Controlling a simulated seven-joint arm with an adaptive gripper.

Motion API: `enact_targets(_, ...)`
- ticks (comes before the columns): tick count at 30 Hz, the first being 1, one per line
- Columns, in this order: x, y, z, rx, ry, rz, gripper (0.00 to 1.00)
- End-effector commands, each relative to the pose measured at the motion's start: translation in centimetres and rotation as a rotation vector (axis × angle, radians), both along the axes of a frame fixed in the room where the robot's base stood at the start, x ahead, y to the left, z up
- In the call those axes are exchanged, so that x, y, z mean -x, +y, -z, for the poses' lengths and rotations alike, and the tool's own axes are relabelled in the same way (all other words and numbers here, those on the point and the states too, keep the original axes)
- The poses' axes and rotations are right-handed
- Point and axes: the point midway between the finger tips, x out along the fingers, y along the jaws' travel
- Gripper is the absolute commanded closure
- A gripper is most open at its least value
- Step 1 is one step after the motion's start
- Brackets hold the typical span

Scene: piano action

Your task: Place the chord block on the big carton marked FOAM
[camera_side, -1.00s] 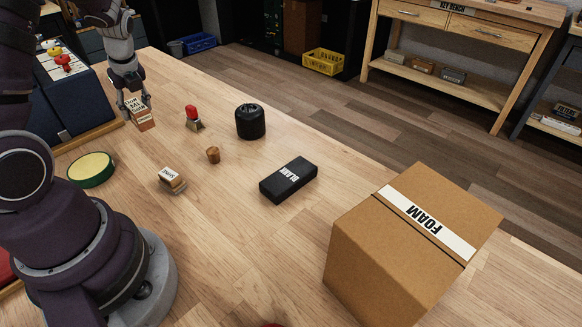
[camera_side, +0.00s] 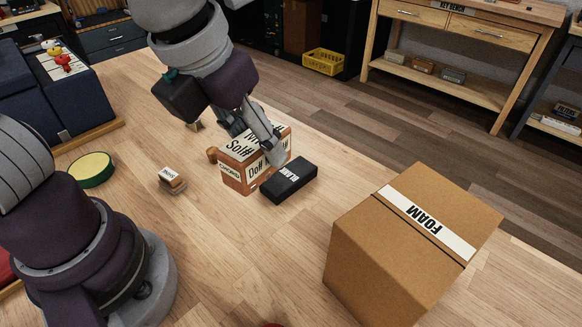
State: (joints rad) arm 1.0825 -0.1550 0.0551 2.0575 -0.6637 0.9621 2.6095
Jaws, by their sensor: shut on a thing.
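The chord block (camera_side: 240,177) is an orange-brown block with white printed labels on its top and sides. Part of the block's right side is hidden behind a finger. The big carton marked FOAM (camera_side: 388,262) stands at the lower right, closed, with a flat top and a white label strip. The block is to the left of the carton and apart from it.
A black block (camera_side: 289,181) lies just right of the held block. A small stamp-like piece (camera_side: 172,179), a wooden peg (camera_side: 212,154) and a round green-rimmed tin (camera_side: 92,169) stand to the left. Bare table lies between the black block and the carton.

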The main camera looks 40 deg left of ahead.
Motion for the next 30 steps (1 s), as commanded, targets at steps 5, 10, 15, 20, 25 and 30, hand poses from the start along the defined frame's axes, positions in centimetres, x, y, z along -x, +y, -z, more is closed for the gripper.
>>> enact_targets(5, 1.7, -1.7, -0.5, 0.003, -0.002, 0.104, 1.0)
enact_targets(10, -1.5, -4.5, -0.1, -0.002, -0.002, 0.106, 1.0)
enact_targets(15, -5.2, -7.5, 0.4, -0.002, -0.006, 0.103, 1.0)
enact_targets(20, -7.4, -9.5, 0.7, 0.008, -0.002, 0.103, 1.0)
enact_targets(25, -9.1, -10.7, 0.8, -0.003, -0.01, 0.104, 1.0)
enact_targets(30, -10.0, -11.5, 0.9, 0.0, -0.007, 0.105, 1.0)
